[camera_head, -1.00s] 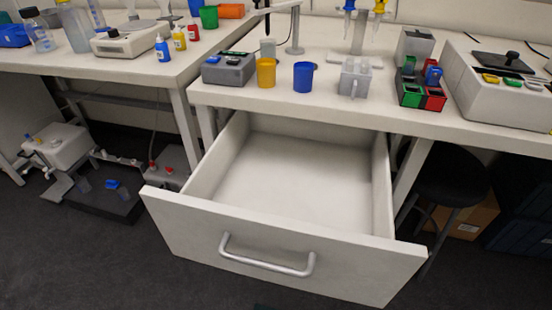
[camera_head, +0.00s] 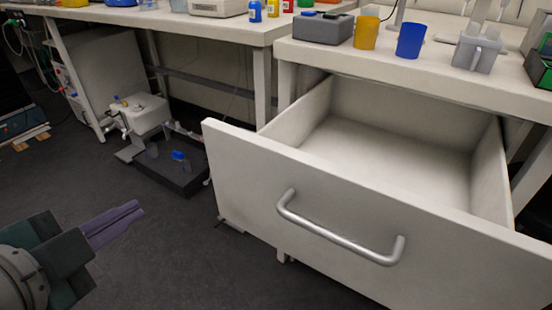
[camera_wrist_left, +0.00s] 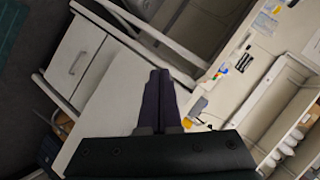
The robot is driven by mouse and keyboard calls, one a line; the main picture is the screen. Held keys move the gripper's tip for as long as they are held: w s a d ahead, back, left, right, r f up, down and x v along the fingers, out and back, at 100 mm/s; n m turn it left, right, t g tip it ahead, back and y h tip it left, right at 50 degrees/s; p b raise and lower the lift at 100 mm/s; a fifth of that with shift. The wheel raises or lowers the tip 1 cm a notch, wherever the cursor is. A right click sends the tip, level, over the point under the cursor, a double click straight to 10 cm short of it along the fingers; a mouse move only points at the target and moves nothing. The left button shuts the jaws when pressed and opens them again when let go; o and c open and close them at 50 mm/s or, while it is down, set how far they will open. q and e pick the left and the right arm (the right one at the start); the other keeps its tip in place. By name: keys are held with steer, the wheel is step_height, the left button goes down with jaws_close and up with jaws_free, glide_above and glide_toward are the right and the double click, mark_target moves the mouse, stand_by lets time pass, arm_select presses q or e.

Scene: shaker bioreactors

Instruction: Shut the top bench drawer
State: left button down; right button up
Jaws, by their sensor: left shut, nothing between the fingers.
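The top bench drawer (camera_head: 250,185) hangs open from the white bench, pulled far out. Its inside looks empty. A curved silver handle (camera_head: 335,236) is fixed to its front panel. My left gripper (camera_head: 140,208) is at the lower left, in front of and to the left of the drawer front, clear of it and of the handle. Its purple fingers are together with nothing between them, pointing toward the drawer. The fingers also show in the left wrist view (camera_wrist_left: 161,76), over a pale surface that I cannot identify for sure. My right gripper is not in view.
A grey box (camera_head: 322,28), a yellow cup (camera_head: 366,32) and a blue cup (camera_head: 411,40) stand on the bench top (camera_head: 450,75) above the drawer. A black platform with white equipment (camera_head: 145,113) sits on the floor to the left. The dark floor before the drawer is clear.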

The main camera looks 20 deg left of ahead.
mark_target(233, 194)
arm_select(q)
steer(key=s+d+f+m+t+h+b, duration=0.25)
steer(key=f+m+t+h+b, duration=0.4)
steer(key=m, duration=0.45)
steer(key=shift+g+y, duration=0.25)
steer(key=shift+g, duration=0.7)
steer(key=b+x, duration=0.1)
steer(key=x, duration=0.3)
steer(key=b+x, duration=0.1)
steer(key=x, duration=0.4)
steer(key=b+x, duration=0.1)
steer(key=x, duration=0.3)
steer(key=shift+w+d+f, duration=0.3)
steer(key=shift+d, duration=0.1)
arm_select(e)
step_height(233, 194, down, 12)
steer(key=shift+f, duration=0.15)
arm_select(q)
steer(key=shift+w, duration=0.15)
